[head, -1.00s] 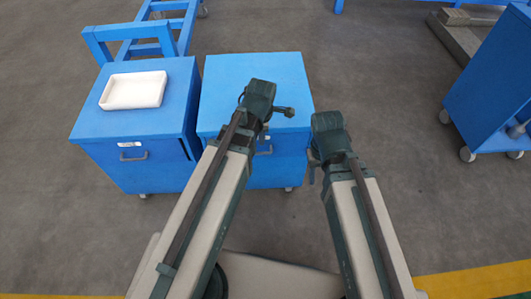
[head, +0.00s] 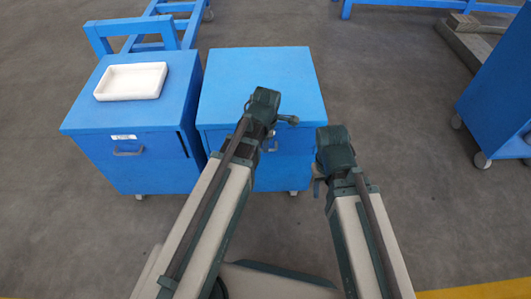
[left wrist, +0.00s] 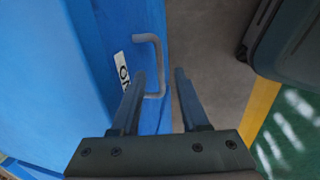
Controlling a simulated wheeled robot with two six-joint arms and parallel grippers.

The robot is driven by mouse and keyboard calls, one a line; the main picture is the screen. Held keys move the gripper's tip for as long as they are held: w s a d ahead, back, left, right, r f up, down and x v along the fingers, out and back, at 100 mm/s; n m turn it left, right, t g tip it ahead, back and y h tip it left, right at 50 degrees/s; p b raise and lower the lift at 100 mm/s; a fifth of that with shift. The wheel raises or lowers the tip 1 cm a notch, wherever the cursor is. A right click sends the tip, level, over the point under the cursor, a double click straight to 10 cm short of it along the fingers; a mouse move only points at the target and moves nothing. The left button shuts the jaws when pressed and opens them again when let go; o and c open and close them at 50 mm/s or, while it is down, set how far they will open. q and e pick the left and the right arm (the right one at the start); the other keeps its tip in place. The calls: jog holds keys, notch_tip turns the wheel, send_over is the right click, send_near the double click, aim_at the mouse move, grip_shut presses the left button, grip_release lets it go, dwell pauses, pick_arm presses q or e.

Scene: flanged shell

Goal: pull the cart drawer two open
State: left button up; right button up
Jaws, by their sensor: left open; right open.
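Two blue drawer carts stand side by side. The left cart (head: 90,118) has a white label (head: 123,137) and a grey handle (head: 128,152) on its drawer front. The right cart (head: 262,75) is partly covered by my left arm, and only part of its handle (head: 269,149) shows. In the left wrist view, my left gripper (left wrist: 160,74) is open before a blue drawer front with a grey handle (left wrist: 157,50). The handle appears between the fingers, nearer the left one; contact cannot be told. The label there is partly hidden. My right gripper (head: 318,185) is open and apart from the carts.
A white tray (head: 131,97) lies on the left cart. A blue frame trolley (head: 130,33) stands behind it. Another blue wheeled unit (head: 497,100) is at the far right. Grey floor is clear between it and the right cart.

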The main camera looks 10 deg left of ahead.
pick_arm(q)
jog(key=shift+w+a+f+b, duration=0.1)
jog(key=shift+w+f+b, duration=0.1)
jog(key=shift+f+b, duration=0.6)
jog(key=shift+w+a+f+b, duration=0.15)
jog(key=shift+f+b, duration=0.35)
jog(key=shift+f, duration=0.55)
pick_arm(e)
jog(key=shift+f, duration=1.85)
pick_arm(q)
jog(key=shift+d, duration=0.1)
grip_shut()
